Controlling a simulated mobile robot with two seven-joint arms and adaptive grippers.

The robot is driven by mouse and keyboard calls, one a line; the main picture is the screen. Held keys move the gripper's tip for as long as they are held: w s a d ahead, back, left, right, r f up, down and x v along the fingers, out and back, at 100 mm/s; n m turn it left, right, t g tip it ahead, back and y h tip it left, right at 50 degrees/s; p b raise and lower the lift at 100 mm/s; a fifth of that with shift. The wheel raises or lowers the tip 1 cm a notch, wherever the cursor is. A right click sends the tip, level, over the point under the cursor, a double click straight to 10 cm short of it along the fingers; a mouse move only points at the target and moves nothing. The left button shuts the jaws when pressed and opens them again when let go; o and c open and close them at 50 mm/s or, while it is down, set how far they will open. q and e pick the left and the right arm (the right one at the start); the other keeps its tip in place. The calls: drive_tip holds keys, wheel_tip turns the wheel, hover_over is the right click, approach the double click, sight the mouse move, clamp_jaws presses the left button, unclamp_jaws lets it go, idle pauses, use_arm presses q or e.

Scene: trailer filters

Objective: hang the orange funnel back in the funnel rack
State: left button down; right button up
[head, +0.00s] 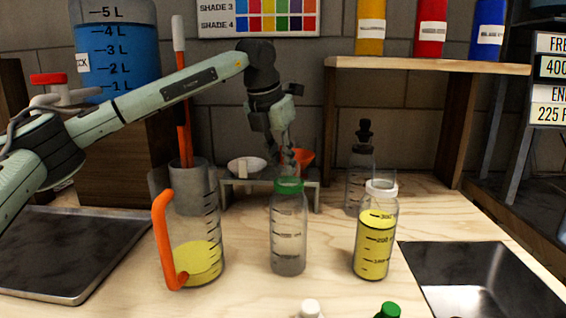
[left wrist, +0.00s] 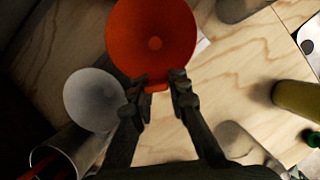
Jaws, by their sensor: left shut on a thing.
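The orange funnel (head: 306,156) is at the back of the counter, partly hidden behind my left gripper (head: 288,162). In the left wrist view the funnel (left wrist: 150,35) shows its round open mouth, and my left gripper (left wrist: 158,84) is shut on its rim tab. The grey funnel rack (head: 315,198) stands below, with a white funnel (head: 240,164) in its left part. The white funnel also shows in the left wrist view (left wrist: 92,98). The orange funnel is over the rack's right part; I cannot tell whether it is seated there. My right gripper is not in view.
A clear bottle with a green ring (head: 289,232) stands before the rack. An orange-handled jug (head: 206,235) is left of it, a yellow-filled bottle (head: 375,240) right. A black-topped bottle (head: 360,178) stands behind. A sink (head: 480,275) lies right, a dark tray (head: 60,250) left.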

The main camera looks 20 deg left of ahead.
use_arm(q)
drive_tip(key=shift+f+b, duration=0.4)
drive_tip(key=shift+f, duration=0.25)
drive_tip(key=shift+s+f, duration=0.1)
drive_tip(key=shift+f, duration=0.25)
drive_tip(key=shift+s+f+b, duration=0.15)
drive_tip(key=shift+f+b, duration=0.2)
drive_tip(key=shift+f, duration=0.05)
drive_tip(key=shift+s+d+f+b, duration=0.2)
drive_tip(key=shift+f+b, duration=0.25)
drive_tip(key=shift+f, duration=0.15)
idle(0.8)
drive_tip(key=c, duration=1.4)
unclamp_jaws()
drive_tip(key=shift+w+f, duration=0.15)
drive_tip(key=shift+a, duration=0.1)
drive_tip(key=shift+w+a, duration=0.15)
drive_tip(key=shift+a, duration=0.2)
